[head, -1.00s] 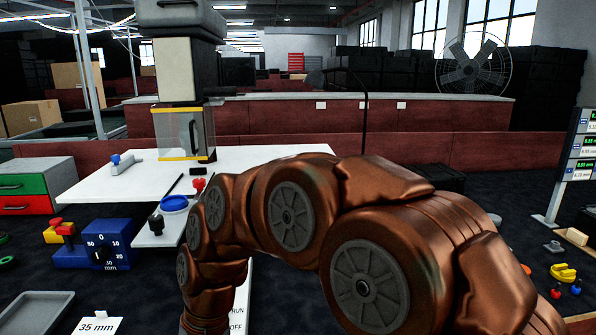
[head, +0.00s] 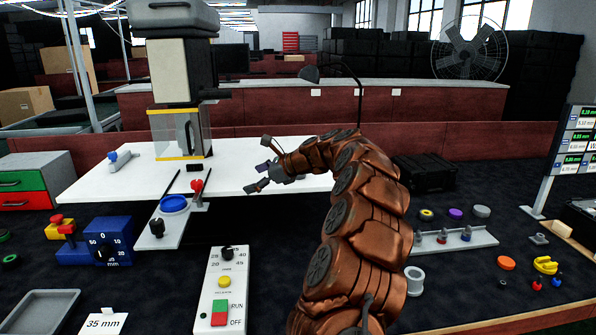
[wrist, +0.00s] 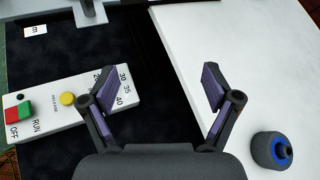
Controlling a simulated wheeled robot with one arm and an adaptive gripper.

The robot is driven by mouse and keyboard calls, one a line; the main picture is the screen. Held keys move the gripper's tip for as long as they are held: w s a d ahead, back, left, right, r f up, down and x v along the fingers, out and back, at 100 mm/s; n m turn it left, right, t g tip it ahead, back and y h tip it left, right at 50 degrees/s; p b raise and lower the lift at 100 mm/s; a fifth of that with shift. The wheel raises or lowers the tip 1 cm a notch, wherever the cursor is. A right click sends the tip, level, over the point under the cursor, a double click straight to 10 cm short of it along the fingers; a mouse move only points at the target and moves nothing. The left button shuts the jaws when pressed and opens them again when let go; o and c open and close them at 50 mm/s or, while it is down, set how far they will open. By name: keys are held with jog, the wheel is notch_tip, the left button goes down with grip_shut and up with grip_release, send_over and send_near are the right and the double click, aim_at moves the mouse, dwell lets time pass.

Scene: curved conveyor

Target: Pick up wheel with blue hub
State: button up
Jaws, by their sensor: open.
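The wheel with the blue hub (wrist: 272,150) is a dark grey wheel lying on the white table (wrist: 230,40), at the lower right of the wrist view. I cannot make it out in the head view. My gripper (wrist: 157,85) is open and empty, with its two dark, purple-padded fingers apart. In the wrist view the wheel is to the right of the right finger, outside the jaws and apart from them. In the head view my gripper (head: 258,170) is over the white table top, near its front edge.
A white control panel (head: 223,290) with RUN/OFF switches stands in front of the table. A clear-walled machine (head: 180,130) stands at the table's back. Small coloured parts (head: 456,213) are at right.

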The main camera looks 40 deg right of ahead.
jog(key=s+d+m+h, duration=0.1)
jog(key=d+m, duration=0.1)
jog(key=d, duration=0.5)
jog(key=s+d+f+m+t+h, duration=0.1)
jog(key=s+d+m+h, duration=0.1)
jog(key=d, duration=0.5)
jog(key=s+d+m+t+h+p, duration=0.1)
jog(key=d+m, duration=0.2)
jog(key=d, duration=0.4)
jog(key=shift+s+f+m+h, duration=0.2)
jog(key=shift+s+m+h, duration=0.1)
jog(key=shift+s+m, duration=0.1)
jog(key=shift+w+f, duration=0.1)
jog(key=shift+w, duration=0.1)
jog(key=shift+a+r+p+x, duration=0.1)
jog(key=shift+p+x, duration=0.1)
jog(key=shift+x, duration=1.05)
jog(key=shift+a+r+p+x, duration=0.1)
jog(key=shift+a+p+x, duration=0.05)
jog(key=shift+x, duration=2.3)
jog(key=shift+c, duration=0.2)
jog(key=c, duration=1.2)
jog(key=shift+r, duration=0.15)
